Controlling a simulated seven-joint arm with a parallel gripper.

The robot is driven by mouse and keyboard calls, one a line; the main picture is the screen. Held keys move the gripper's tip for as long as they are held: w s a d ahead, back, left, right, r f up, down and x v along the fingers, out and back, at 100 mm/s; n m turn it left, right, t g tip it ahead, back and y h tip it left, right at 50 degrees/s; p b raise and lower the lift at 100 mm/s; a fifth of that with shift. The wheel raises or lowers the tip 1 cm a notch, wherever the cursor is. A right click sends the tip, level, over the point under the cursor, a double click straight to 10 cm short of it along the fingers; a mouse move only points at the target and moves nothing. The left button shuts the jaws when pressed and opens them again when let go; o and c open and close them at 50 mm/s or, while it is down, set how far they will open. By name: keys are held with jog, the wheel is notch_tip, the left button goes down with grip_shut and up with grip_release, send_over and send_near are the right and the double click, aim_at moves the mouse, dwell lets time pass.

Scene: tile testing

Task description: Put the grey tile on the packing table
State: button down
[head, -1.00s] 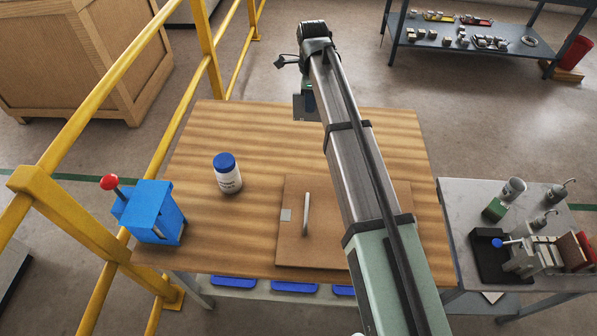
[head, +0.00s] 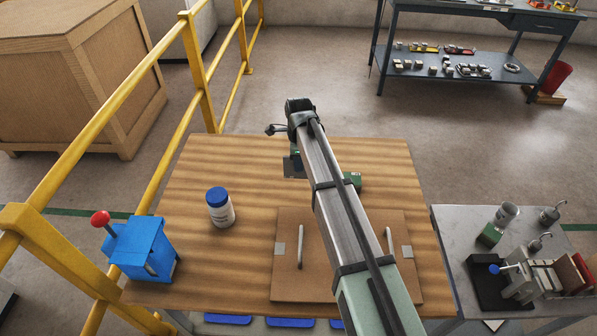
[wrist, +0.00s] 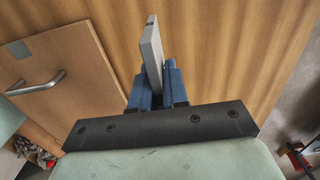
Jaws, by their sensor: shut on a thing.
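A thin grey tile (wrist: 152,52) stands on edge between the blue fingers of my gripper (wrist: 155,84) in the wrist view. The gripper is shut on it. Behind the tile is the striped wood top of a large table (head: 190,180), apparently the packing table. I cannot tell whether the tile's far edge touches the wood. In the head view my arm reaches over this table toward its far side, and the arm largely hides the gripper; I cannot make out the tile clearly there.
A white jar with a blue lid (head: 220,208) and a blue hand press with a red knob (head: 143,248) stand on the table's left. A brown board (head: 290,280) with metal handles lies at the near side. A grey side table (head: 450,225) with devices adjoins at right. Yellow railing (head: 190,110) runs left.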

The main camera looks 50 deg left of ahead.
jog(key=shift+f, duration=1.85)
jog(key=shift+f, duration=0.15)
jog(key=c, duration=1.1)
grip_release()
jog(key=shift+c, duration=0.2)
notch_tip(320, 180, up, 12)
jog(key=shift+r, duration=0.15)
